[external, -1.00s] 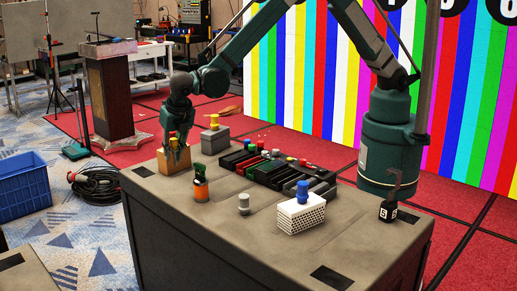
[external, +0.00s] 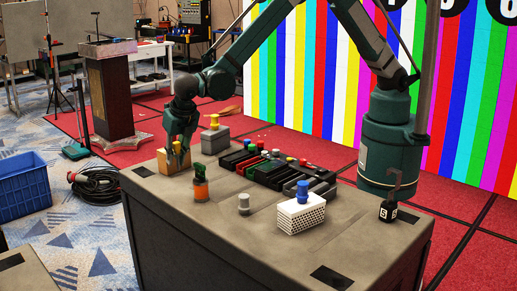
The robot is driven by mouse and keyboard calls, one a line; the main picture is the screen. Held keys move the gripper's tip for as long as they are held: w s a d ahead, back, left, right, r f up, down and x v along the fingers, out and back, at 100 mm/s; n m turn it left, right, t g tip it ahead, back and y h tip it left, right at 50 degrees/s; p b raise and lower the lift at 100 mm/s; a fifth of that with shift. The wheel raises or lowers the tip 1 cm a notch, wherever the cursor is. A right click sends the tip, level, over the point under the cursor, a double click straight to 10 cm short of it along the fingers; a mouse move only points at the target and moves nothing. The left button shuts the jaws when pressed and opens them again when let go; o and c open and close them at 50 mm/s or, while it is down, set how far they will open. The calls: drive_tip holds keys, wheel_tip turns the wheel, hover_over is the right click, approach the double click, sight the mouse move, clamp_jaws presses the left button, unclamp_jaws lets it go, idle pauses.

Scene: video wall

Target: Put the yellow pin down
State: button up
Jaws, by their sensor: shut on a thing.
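My gripper (external: 178,160) points down at the tan block (external: 166,166) at the far left corner of the grey table. I cannot tell whether the held thing touches the block.
An orange jar with a green top (external: 200,183) stands close in front of my gripper. A grey peg (external: 244,203), a white perforated block with a blue knob (external: 301,217) and a dark tray row (external: 270,167) are further right. The table's front left is clear.

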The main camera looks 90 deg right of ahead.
drive_tip(key=s+a+n+t+y+b, duration=0.1)
drive_tip(key=s+a+n, duration=0.1)
drive_tip(key=s+a, duration=1)
drive_tip(key=s+a+n+y+b, duration=0.1)
drive_tip(key=s+a+n, duration=0.2)
drive_tip(key=s+a, duration=0.9)
drive_tip(key=s+a+n+y, duration=0.1)
drive_tip(key=s+a+n, duration=0.3)
drive_tip(key=s+a, duration=1.8)
drive_tip(key=shift+s+r+n+t+b, duration=0.15)
drive_tip(key=shift+s+n+t+b, duration=0.25)
drive_tip(key=shift+s, duration=0.8)
drive_tip(key=shift+f+b, duration=0.6)
drive_tip(key=shift+f, duration=2.55)
drive_tip(key=shift+f, duration=0.1)
drive_tip(key=shift+f+b, duration=0.35)
drive_tip(key=shift+f, duration=1.4)
drive_tip(key=shift+f, duration=0.2)
